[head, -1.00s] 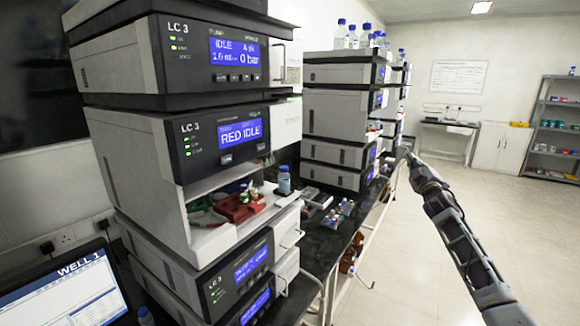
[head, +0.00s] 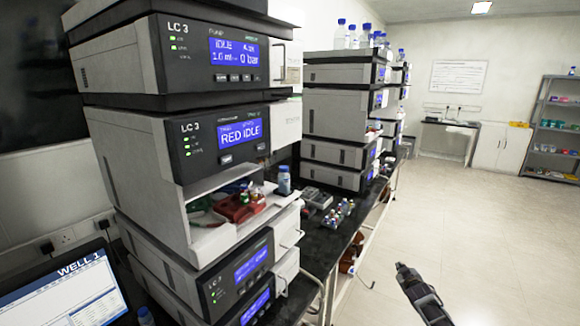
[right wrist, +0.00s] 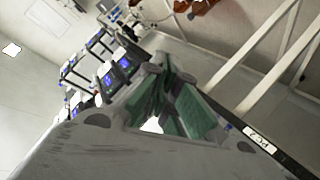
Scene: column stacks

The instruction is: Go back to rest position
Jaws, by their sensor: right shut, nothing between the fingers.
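My right gripper (head: 405,272) shows at the lower right of the head view, low over the open floor and to the right of the bench. It is shut and empty, apart from the bench and everything on it. In the right wrist view its green-padded fingers (right wrist: 178,112) show up close. My left gripper is in neither view.
More stacks (head: 338,120) stand farther along the black bench. The floor (head: 460,230) at right is clear. Shelves (head: 555,128) stand far right.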

